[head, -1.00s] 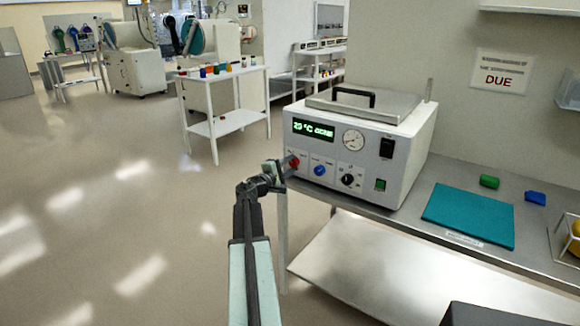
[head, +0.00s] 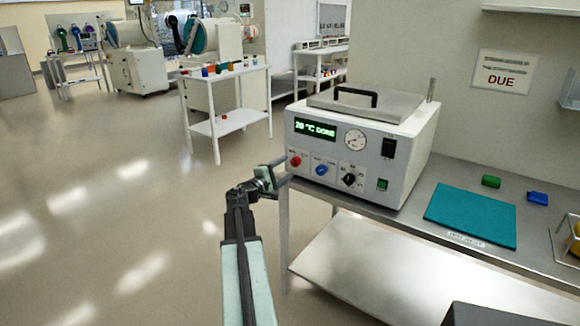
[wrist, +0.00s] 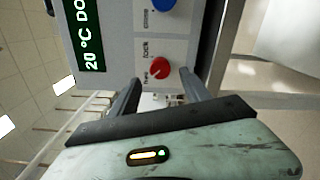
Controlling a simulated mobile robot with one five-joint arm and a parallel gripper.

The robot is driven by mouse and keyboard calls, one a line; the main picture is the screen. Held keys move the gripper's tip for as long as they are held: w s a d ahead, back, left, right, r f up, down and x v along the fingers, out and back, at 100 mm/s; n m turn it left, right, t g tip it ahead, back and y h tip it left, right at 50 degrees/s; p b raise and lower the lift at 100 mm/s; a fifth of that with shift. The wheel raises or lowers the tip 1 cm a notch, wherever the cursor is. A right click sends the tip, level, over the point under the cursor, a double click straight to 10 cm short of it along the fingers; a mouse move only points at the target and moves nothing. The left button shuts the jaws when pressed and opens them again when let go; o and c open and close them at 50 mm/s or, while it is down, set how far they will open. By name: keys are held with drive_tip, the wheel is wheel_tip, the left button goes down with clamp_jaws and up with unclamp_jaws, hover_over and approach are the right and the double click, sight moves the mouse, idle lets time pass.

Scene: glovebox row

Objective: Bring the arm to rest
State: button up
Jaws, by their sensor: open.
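My gripper (head: 280,172) is at the front left corner of a white bench unit (head: 405,165), just left of its red knob (head: 295,161). Its jaws are open, with nothing between them. In the wrist view the two fingers (wrist: 160,84) point at the panel, and the red knob (wrist: 159,68) shows just beyond the tips, apart from them. The panel's green display (head: 315,128) appears to read 20 °C DONE. My arm reaches forward from the bottom of the head view, bent at the wrist.
The unit stands on a metal bench (head: 365,206) with a teal mat (head: 470,215), a green block (head: 491,181) and a blue block (head: 537,198). A lower shelf (head: 380,265) juts out below. A white table (head: 225,125) stands farther back. Open floor (head: 110,220) lies to the left.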

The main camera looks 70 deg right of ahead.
drive_tip(key=v, duration=0.3)
